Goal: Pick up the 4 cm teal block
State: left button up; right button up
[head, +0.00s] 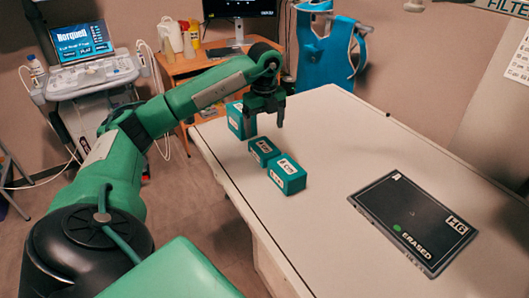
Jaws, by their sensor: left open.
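Three teal blocks with white labels stand in a row near the left edge of the table. The middle block (264,151) is the smallest and looks like the 4 cm one, though its label is too small to read surely. A larger block (287,175) is close in front of it, and the tallest block (236,121) is behind it to the left. My left gripper (266,121) is open and empty, fingers pointing down, above and behind the middle block. It partly hides the tallest block. My right gripper is not in view.
The white table (330,135) is clear around the blocks on the right. A dark panel marked ERASED (415,220) lies at its right front. Behind stand a wooden desk (190,65) with bottles and a monitor, a blue chair-like unit (325,55), and an ultrasound cart (95,75) at left.

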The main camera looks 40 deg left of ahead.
aim_at(264, 146)
pick_arm(q)
notch_tip(264, 146, down, 5)
jog(key=shift+r, duration=0.1)
jog(key=f, duration=0.2)
jog(key=f+p, duration=0.1)
jog(key=shift+w+a+f, duration=0.15)
jog(key=shift+a+f, duration=0.05)
jog(key=shift+f, duration=0.6)
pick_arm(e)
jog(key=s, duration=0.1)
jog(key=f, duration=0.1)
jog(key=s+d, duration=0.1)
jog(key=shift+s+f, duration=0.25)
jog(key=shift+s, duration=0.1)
pick_arm(q)
jog(key=c, duration=1.1)
jog(key=shift+c, duration=0.6)
jog(key=shift+r, duration=0.15)
